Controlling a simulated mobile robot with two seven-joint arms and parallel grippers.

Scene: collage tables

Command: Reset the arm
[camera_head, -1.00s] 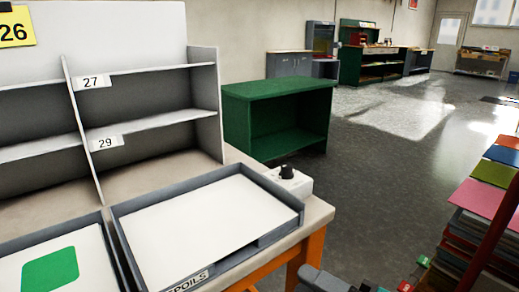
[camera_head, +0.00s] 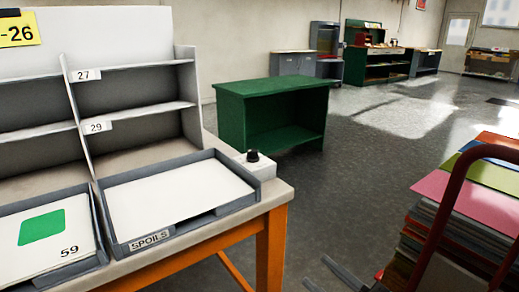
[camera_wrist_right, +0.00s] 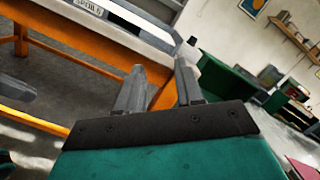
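My right gripper (camera_head: 318,270) shows at the bottom edge of the head view, with only its grey fingers in the frame. It is in front of and to the right of the table's orange leg, over the floor. In the right wrist view the right gripper (camera_wrist_right: 160,82) has two grey fingers spread apart with nothing between them. The orange-framed table (camera_wrist_right: 150,35) lies beyond the fingers. The rest of the right arm is mostly out of the head view.
A green cabinet (camera_head: 270,90) stands behind. A stack of coloured sheets (camera_head: 470,200) with a dark red rail (camera_head: 445,215) is at right.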

